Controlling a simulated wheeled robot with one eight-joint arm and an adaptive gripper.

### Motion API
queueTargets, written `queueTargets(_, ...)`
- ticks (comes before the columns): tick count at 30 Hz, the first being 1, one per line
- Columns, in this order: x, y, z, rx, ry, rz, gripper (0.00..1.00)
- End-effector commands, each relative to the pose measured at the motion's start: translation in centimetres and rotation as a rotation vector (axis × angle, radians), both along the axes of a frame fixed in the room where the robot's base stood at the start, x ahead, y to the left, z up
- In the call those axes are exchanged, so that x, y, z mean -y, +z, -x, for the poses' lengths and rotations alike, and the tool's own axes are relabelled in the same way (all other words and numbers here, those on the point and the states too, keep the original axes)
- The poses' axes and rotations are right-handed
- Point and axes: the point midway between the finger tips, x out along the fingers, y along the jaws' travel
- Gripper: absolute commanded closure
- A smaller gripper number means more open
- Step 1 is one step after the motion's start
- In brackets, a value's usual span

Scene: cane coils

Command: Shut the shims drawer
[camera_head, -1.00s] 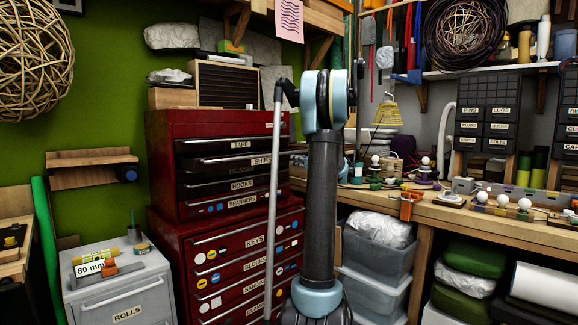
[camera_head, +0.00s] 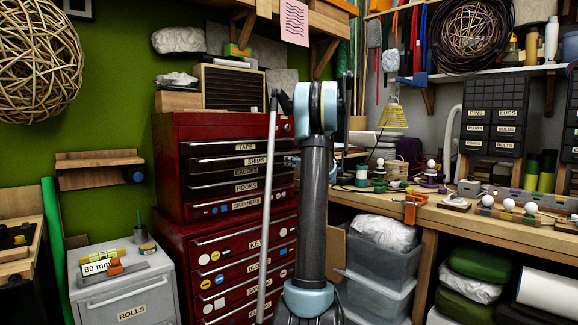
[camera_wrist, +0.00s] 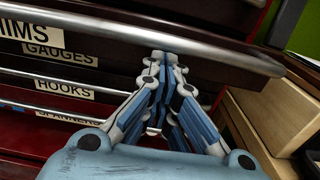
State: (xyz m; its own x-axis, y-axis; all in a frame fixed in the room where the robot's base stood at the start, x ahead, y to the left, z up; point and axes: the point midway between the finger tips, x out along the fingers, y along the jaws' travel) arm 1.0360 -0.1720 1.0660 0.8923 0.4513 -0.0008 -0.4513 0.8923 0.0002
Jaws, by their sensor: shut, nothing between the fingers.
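The shims drawer, dark-fronted with a pale handle, is second from the top in the red tool chest in the head view (camera_head: 225,163). It stands a little proud of the drawers around it. In the wrist view its long metal handle (camera_wrist: 100,32) and part of its label cross the top, overhanging the gauges drawer (camera_wrist: 20,55). My gripper (camera_wrist: 165,57) is shut and empty, its fingertips at the drawer front by the handle. I cannot tell whether they touch. In the head view my arm hides the gripper and the drawer's right end.
The tape drawer (camera_head: 220,148) is above, the hooks (camera_head: 215,188) and spanners drawers below; they look closed. A grey rolls cabinet (camera_head: 125,290) stands left. A wooden workbench (camera_head: 455,221) with small items lies right. Wooden pieces (camera_wrist: 262,115) stand close right of my gripper.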

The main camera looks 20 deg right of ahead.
Motion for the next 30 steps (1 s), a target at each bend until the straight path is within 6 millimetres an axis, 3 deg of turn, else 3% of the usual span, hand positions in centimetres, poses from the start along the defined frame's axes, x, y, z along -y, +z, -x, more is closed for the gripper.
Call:
queueTargets(6,0.6,-0.1,1.8,-0.001,0.009,0.000,1.00)
queueTargets(15,3.4,-0.1,7.2,-0.001,0.008,0.000,1.00)
queueTargets(23,5.0,-0.1,10.0,-0.001,0.007,0.000,1.00)
queueTargets(27,5.1,0.0,10.7,0.005,0.009,0.017,0.73)
queueTargets(30,4.4,0.6,11.2,0.030,0.011,0.090,0.70)
